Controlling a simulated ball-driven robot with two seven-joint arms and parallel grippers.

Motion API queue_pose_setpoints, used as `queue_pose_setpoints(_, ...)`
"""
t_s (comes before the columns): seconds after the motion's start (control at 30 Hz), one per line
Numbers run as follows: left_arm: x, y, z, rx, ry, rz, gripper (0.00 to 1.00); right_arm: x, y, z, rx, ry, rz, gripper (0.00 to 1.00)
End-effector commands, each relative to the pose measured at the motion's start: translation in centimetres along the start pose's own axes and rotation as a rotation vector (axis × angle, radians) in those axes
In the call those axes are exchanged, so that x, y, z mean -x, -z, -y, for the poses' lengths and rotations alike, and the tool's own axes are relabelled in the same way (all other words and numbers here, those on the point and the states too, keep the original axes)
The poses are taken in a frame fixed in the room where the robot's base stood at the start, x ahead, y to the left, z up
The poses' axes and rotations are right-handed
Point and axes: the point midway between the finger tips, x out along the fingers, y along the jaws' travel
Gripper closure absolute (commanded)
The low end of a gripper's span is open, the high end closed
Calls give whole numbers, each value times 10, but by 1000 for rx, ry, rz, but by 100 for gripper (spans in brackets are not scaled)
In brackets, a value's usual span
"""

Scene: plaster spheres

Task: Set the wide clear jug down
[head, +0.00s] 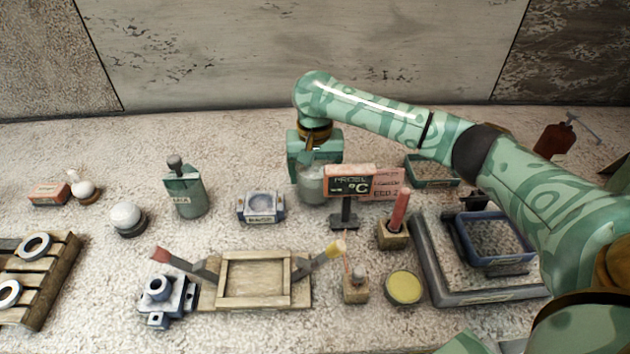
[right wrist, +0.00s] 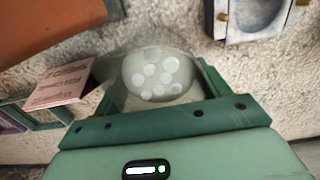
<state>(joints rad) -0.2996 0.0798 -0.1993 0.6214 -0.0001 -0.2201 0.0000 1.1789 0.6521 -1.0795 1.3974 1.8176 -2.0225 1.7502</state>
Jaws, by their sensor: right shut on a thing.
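The wide clear jug (head: 312,186) is at the middle back of the table, upright, behind a small display sign. My right gripper (head: 314,164) comes down on it from above and is shut on it. In the right wrist view the jug (right wrist: 158,74) sits between the fingers, with several pale round shapes showing in it. I cannot tell whether its base touches the table or hangs just above it. My left gripper is not in view.
The display sign (head: 350,181) and a pink card (head: 388,184) stand close in front and right. A wooden frame (head: 256,279) lies in front. Bare table shows behind the flask.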

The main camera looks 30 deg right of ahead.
Motion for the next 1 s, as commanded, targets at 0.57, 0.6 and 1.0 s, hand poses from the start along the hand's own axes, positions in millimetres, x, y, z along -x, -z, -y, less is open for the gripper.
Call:
queue_pose_setpoints(0.57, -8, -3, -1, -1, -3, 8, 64, -18, 0, 0, -1, 0, 1, 3)
queue_pose_setpoints(0.6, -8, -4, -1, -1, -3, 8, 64, -19, 0, 0, -1, 0, 1, 3)
queue_pose_setpoints(1.0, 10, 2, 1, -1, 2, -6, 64, 15, 0, 0, 0, 2, -4, 3)
